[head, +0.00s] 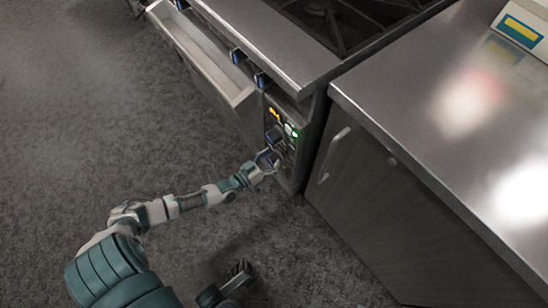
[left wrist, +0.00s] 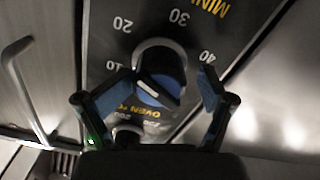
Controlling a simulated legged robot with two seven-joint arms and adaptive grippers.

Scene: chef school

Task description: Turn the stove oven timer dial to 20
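The timer dial (left wrist: 165,62) is a round black knob with a pale rim and a white bar across its lower face. I cannot tell which number the bar marks. My left gripper (left wrist: 160,90) is open, with one blue-padded finger on each side of the dial; contact is unclear. In the head view my left gripper (head: 267,160) is at the stove's control panel (head: 283,125) and hides the dial. A dark gripper, apparently my right one (head: 238,275), is low in the head view.
A second dial (left wrist: 127,131), beside the oven lettering, is partly hidden below the timer. A green light (head: 291,130) glows on the panel. A drawer or door (head: 205,65) juts from the stove front. A cabinet handle (head: 333,153) stands right of the panel.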

